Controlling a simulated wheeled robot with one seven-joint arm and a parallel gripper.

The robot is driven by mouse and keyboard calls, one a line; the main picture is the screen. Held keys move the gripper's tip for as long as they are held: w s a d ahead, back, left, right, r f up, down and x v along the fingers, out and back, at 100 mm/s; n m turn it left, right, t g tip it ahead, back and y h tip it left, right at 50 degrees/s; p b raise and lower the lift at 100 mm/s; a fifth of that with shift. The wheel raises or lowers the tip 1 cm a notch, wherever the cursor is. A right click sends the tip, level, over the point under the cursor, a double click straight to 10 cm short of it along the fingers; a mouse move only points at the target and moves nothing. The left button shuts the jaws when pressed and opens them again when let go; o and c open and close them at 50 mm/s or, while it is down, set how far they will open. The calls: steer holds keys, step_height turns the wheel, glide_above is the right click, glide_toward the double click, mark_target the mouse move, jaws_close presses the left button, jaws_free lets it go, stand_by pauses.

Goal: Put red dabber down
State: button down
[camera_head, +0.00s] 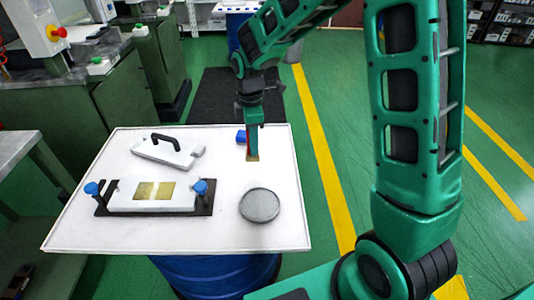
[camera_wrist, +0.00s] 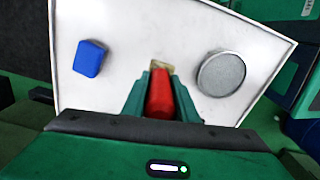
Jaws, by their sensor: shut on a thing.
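The red dabber (camera_wrist: 159,95) is between the two fingers of my gripper (camera_wrist: 161,92) in the wrist view, with a tan tip beyond the fingertips. In the head view my gripper (camera_head: 252,142) points down over the right back part of the white table (camera_head: 226,228), and the dabber (camera_head: 249,141) shows as a thin red strip beside the green finger. The tan tip (camera_head: 252,157) is at or just above the table surface; I cannot tell if it touches. My gripper is shut on the dabber.
A blue block (camera_head: 241,137) stands just left of my gripper. A round grey dish (camera_head: 260,205) lies in front of it. A white mould lid with a black handle (camera_head: 168,152) and a mould base with blue knobs (camera_head: 150,197) are at left. The table between is clear.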

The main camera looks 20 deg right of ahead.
steer(key=shift+d+f, duration=0.55)
steer(key=shift+f, duration=0.4)
steer(key=shift+d+f, duration=0.5)
steer(key=shift+f, duration=0.5)
steer(key=shift+d+f, duration=0.55)
steer(key=shift+f, duration=0.4)
steer(key=shift+f, duration=0.1)
steer(key=c, duration=1.4)
jaws_free()
